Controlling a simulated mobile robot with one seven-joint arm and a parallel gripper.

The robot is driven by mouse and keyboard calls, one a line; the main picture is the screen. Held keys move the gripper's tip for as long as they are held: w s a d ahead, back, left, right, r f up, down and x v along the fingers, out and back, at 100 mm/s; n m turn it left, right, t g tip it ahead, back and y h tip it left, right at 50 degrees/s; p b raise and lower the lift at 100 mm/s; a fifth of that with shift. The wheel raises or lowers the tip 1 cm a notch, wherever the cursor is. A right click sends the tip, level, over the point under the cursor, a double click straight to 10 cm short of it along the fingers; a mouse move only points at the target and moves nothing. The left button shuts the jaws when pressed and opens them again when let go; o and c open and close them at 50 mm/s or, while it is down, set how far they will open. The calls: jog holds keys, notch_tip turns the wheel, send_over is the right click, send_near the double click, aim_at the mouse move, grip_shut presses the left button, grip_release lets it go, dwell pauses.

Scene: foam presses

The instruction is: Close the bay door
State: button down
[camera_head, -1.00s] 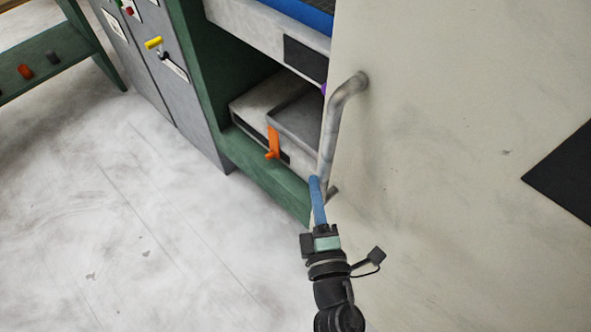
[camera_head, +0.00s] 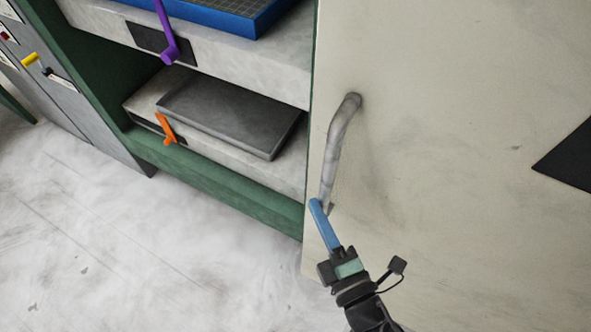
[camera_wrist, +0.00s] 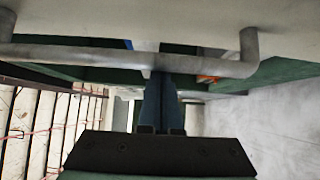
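The cream bay door (camera_head: 440,130) fills the right side of the head view and stands open beside the green-framed bay (camera_head: 220,185). Its grey bar handle (camera_head: 340,140) is near the door's left edge. My gripper (camera_head: 316,204) has its blue fingers at the lower part of the handle. In the wrist view the handle (camera_wrist: 90,54) crosses in front of the fingertips of my gripper (camera_wrist: 163,76). The fingers look closed together, with no bar visible between them. The bar hides the very tips, so contact is unclear.
Inside the bay are a lower press with a dark plate (camera_head: 230,115) and orange lever (camera_head: 166,128), and an upper shelf with a blue-edged tray (camera_head: 225,15) and purple lever (camera_head: 168,45). A grey cabinet (camera_head: 70,100) stands left. The pale floor (camera_head: 120,240) is clear.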

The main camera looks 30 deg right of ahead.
jog(key=s+d, duration=0.5)
jog(key=s, duration=0.1)
jog(key=shift+s, duration=0.2)
jog(key=shift+f, duration=0.1)
jog(key=w+a, duration=0.3)
jog(key=s+a+b, duration=0.1)
jog(key=s+b, duration=0.1)
jog(key=s, duration=0.8)
jog(key=shift+a, duration=0.25)
